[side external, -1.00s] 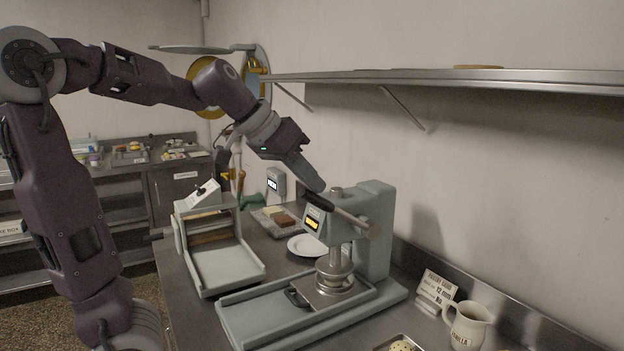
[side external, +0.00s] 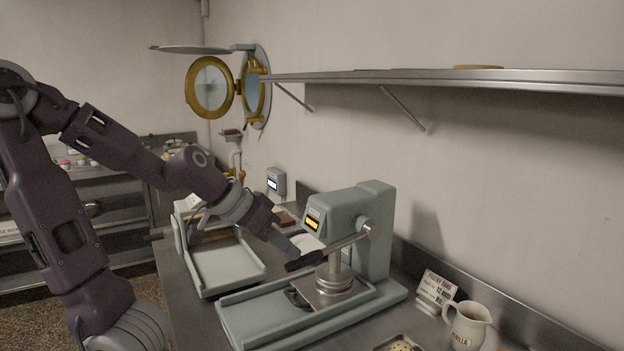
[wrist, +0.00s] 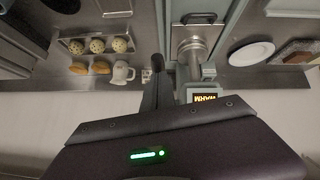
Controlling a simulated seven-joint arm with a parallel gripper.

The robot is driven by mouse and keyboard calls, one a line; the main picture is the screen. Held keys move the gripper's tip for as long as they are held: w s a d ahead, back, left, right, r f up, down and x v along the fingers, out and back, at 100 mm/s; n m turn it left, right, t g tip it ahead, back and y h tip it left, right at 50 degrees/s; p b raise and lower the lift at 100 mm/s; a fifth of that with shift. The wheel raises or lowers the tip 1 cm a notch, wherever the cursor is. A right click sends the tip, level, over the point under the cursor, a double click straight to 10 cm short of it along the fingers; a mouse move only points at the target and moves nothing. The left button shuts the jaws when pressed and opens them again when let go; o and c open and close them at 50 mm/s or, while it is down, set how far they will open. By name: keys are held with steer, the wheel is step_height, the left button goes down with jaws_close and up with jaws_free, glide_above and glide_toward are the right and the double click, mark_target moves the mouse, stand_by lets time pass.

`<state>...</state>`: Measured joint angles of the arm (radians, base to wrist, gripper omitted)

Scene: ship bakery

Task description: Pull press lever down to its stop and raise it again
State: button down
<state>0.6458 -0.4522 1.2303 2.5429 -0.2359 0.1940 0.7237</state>
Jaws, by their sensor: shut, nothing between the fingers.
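The press (side external: 372,225) is grey-green and stands on the steel counter, with a metal plunger over its round plate (side external: 335,282). Its lever (side external: 345,243) slopes down to the left from the pivot, ending in a dark grip (side external: 304,262). My gripper (side external: 300,254) is shut, at the lever's grip, with nothing seen between the fingers. Its fingertips overlap the grip in the side view, and whether they touch it is hard to tell.
A grey-green tray frame (side external: 225,268) stands left of the press. A cream jug (side external: 468,325) and a small card (side external: 436,290) are at the right. A white plate (wrist: 251,53) lies beside the press. A steel shelf (side external: 450,80) runs along the wall above.

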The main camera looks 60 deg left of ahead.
steer(key=shift+s+d+f, duration=0.1)
steer(key=shift+s+f, duration=0.25)
steer(key=shift+f, duration=0.45)
steer(key=shift+s+d+f, duration=0.1)
steer(key=shift+s+f, duration=0.25)
steer(key=shift+f, duration=0.4)
steer(key=shift+w+a+r, duration=0.15)
steer(key=shift+r, duration=0.3)
step_height(320, 180, up, 5)
steer(key=a, duration=0.1)
glide_toward(283, 266)
steer(key=s, duration=0.2)
steer(key=s+a+f, duration=0.1)
steer(key=shift+a+t, duration=0.1)
steer(key=shift+t, duration=0.2)
